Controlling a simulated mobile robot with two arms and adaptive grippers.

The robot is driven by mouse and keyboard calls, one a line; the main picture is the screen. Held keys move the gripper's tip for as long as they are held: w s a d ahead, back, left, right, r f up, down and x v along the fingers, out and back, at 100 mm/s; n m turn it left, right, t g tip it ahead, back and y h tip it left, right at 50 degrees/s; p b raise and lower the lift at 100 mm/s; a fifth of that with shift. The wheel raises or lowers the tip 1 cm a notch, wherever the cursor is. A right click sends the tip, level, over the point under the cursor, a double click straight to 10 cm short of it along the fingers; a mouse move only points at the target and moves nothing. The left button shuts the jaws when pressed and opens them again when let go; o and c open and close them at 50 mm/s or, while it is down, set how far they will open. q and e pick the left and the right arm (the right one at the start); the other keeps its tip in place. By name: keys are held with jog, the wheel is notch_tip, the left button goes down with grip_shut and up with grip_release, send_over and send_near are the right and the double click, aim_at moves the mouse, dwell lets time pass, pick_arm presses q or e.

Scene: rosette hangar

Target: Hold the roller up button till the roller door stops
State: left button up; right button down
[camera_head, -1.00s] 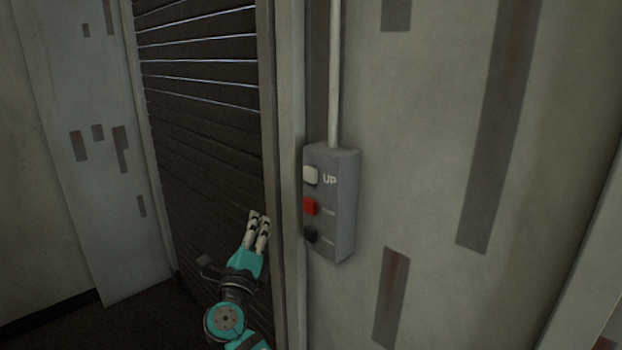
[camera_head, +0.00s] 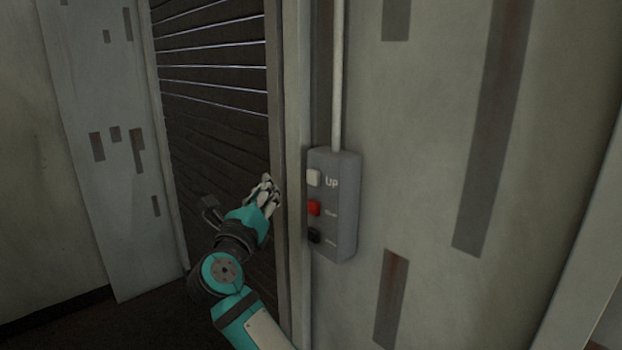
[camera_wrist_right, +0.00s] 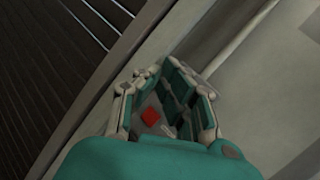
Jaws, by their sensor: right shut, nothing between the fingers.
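The grey control box (camera_head: 343,232) is fixed to the wall right of the door frame. Its white button (camera_head: 314,177) is at the top beside the word UP. A red button (camera_head: 314,208) is below it and a black button (camera_head: 314,236) is lowest. The roller door (camera_head: 215,115) is dark and slatted, with light showing between its upper slats. My right gripper (camera_head: 268,185) is shut and empty, left of the box at about the UP button's height, apart from it in the picture. In the right wrist view the red button (camera_wrist_right: 151,117) shows between the finger parts. My left gripper is not in view.
A conduit (camera_head: 337,75) runs up from the box. The door frame post (camera_head: 296,110) stands between the door and the box. Grey wall panels with rusty patches are on both sides. Dark floor shows at the lower left.

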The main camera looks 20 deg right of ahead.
aim_at(314, 178)
jog(key=w+d, duration=0.2)
jog(key=d, duration=0.5)
jog(key=shift+w+d+p, duration=0.15)
jog(key=shift+w+p, duration=0.2)
dwell(1.1)
jog(key=shift+w+d, duration=0.15)
jog(key=shift+d, duration=0.25)
